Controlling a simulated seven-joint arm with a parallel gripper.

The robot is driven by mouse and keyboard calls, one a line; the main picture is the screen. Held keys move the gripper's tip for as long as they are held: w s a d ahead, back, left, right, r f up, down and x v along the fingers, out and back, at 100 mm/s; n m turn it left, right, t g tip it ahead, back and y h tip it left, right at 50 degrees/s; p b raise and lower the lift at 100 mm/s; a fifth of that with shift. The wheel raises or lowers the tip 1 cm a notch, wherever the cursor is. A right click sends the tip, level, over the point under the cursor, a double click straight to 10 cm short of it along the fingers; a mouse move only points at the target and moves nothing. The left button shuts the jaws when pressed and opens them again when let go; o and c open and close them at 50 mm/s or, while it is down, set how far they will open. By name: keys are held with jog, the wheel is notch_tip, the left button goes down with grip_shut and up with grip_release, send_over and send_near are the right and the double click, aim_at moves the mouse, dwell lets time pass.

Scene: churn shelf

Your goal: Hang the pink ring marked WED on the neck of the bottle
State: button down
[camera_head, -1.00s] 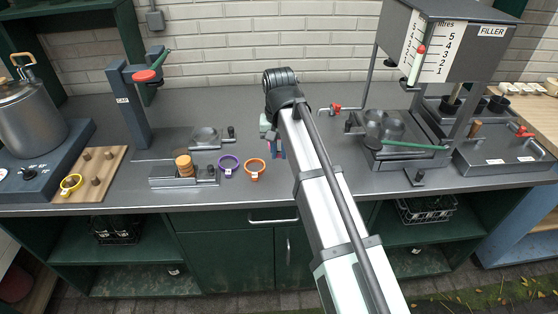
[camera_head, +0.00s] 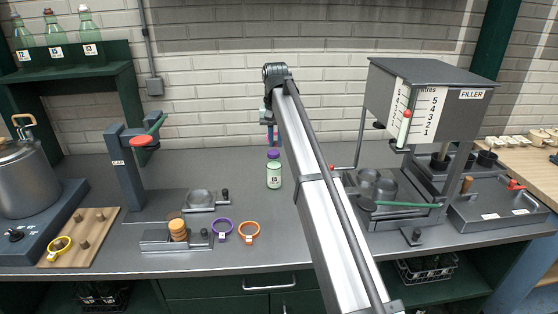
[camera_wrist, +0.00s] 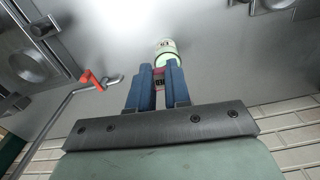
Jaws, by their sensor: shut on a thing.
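My gripper (camera_head: 272,134) is above the table, with its fingertips over the bottle in the head view. The bottle (camera_head: 274,175) is pale green with a purple top and a white label, and stands upright on the table. In the wrist view the bottle (camera_wrist: 166,47) shows just beyond the fingertips. The ring looks apart from the neck, but the exact gap cannot be told.
A purple ring (camera_head: 222,230) and an orange ring (camera_head: 249,232) lie near the front edge. A yellow ring (camera_head: 60,247) is on the wooden peg board (camera_head: 93,238). The filler (camera_head: 430,100) stands right, the capper post (camera_head: 127,170) left. Table around the bottle is clear.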

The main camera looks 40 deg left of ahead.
aim_at(275, 142)
jog(key=shift+w+a+r, duration=0.25)
jog(key=shift+w+a, duration=0.05)
jog(key=shift+a, duration=0.15)
jog(key=shift+s+d+f+n, duration=0.1)
jog(key=shift+d+f+n, duration=0.05)
jog(key=shift+n, duration=0.35)
jog(key=shift+f, duration=1.9)
jog(key=shift+f, duration=0.25)
jog(key=shift+f, duration=1)
jog(key=shift+f, duration=0.1)
jog(key=shift+f, duration=0.8)
jog(key=shift+f, duration=0.55)
